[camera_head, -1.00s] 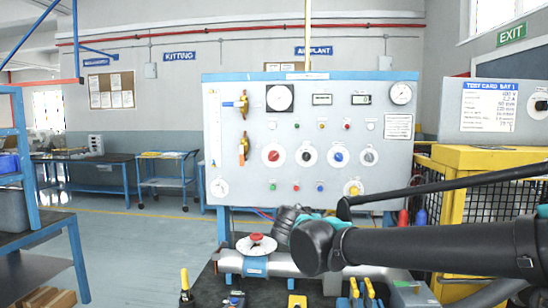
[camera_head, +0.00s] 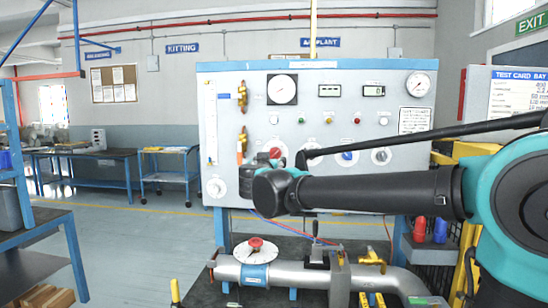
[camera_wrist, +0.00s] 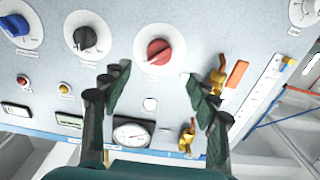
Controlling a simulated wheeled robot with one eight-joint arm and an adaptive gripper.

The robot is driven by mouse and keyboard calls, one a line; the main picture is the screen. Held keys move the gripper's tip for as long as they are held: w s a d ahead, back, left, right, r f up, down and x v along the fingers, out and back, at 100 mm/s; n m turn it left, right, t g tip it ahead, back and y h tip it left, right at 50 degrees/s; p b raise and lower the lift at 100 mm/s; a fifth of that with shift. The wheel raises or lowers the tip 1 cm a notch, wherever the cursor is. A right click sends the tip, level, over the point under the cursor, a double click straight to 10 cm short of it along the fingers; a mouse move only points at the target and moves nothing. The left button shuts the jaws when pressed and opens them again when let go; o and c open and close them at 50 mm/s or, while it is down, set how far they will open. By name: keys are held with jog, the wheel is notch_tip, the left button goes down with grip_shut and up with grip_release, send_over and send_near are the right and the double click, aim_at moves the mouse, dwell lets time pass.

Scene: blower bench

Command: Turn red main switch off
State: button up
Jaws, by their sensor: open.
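The red main switch, a red rotary knob on a round white plate (camera_wrist: 159,52), is on the grey panel (camera_head: 224,110). In the wrist view it lies just beyond my fingertips, roughly centred between them. In the head view only part of the red knob (camera_head: 276,153) shows above my wrist. My gripper (camera_wrist: 161,82) is open and empty, its two dark fingers apart and pointing at the panel. No contact with the knob is visible. In the head view the fingers are mostly hidden behind the wrist.
Beside the red knob are a black knob (camera_wrist: 88,40) and a blue knob (camera_wrist: 16,25). A brass valve with an orange handle (camera_wrist: 236,75) is on the other side. A yellow guard (camera_head: 470,152) stands at the right.

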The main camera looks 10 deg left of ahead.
aim_at(274, 156)
jog(key=w, duration=0.9)
jog(key=shift+w+d, duration=0.2)
jog(key=c, duration=1.2)
